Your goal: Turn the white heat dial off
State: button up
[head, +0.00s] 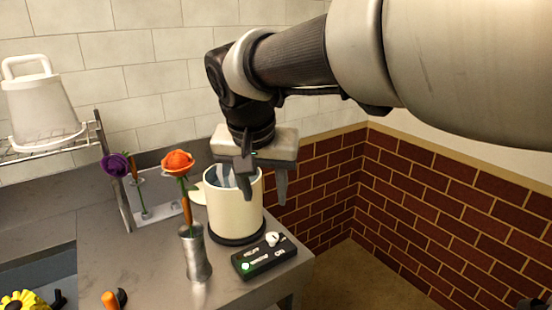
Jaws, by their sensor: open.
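The white heat dial (271,239) sits on top of a small black control box (263,257) near the right end of the counter. Small white lettering shows beside the dial; one label at the right looks like "ON". A green light glows on the box's left part. My gripper (265,198) hangs fingers down, above and behind the box, close to the cream pot. I cannot tell whether a finger touches the pot.
The cream pot (235,212) stands on a dark base behind the box. A metal vase (194,255) with an orange flower (178,162) stands left of the box. A purple flower (115,167) is in a rack farther left. The counter (140,265) is partly clear; its edge lies just right of the box.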

aim_at(272, 236)
jog(key=b+x, duration=0.4)
jog(key=x, duration=1.3)
jog(key=shift+f, duration=0.1)
jog(key=c, duration=1)
jog(key=shift+c, duration=0.2)
